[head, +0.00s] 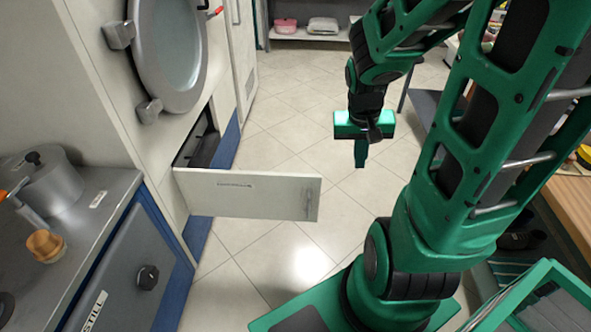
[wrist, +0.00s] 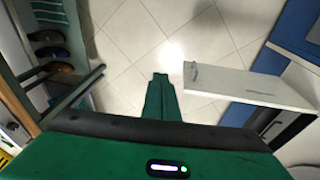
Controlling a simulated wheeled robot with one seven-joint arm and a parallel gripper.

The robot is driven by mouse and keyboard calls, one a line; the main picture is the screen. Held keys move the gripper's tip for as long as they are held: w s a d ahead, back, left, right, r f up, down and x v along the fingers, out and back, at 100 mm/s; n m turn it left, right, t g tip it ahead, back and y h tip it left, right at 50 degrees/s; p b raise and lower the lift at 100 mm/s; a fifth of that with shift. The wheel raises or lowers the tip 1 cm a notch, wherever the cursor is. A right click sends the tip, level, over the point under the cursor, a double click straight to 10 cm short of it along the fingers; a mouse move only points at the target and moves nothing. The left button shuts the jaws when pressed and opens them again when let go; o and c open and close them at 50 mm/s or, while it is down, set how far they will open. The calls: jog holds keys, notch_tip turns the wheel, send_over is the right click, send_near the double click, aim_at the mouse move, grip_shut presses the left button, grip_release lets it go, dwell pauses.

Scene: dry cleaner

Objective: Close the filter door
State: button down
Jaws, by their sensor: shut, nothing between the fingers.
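The filter door (head: 262,193) is a flat off-white panel with a small dark label. It stands open, swung out from the low front of the white machine. It also shows in the wrist view on the right (wrist: 235,84), with the dark filter opening (wrist: 290,128) beside it. The opening shows in the head view (head: 203,143) behind the door's hinge side. My gripper (head: 361,158) is shut and empty. It points down over the floor, to the right of the door's free edge and apart from it. In the wrist view its fingers (wrist: 160,85) are together.
A round machine door (head: 168,50) stands above the filter opening. A grey counter (head: 100,215) with a metal pot is at the left. A wooden table (head: 565,195) is at the right. Tiled floor (head: 285,135) lies clear around the door.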

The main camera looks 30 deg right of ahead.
jog(key=w+a+f+t, duration=0.1)
jog(key=w+a+f, duration=0.1)
jog(key=w+f, duration=0.7)
jog(key=t, duration=0.2)
send_over(309, 195)
jog(key=s, duration=0.1)
jog(key=f, duration=1.7)
jog(key=shift+a+f, duration=0.15)
jog(key=shift+a, duration=0.2)
jog(key=shift+w+d, duration=0.35)
jog(key=shift+w, duration=0.25)
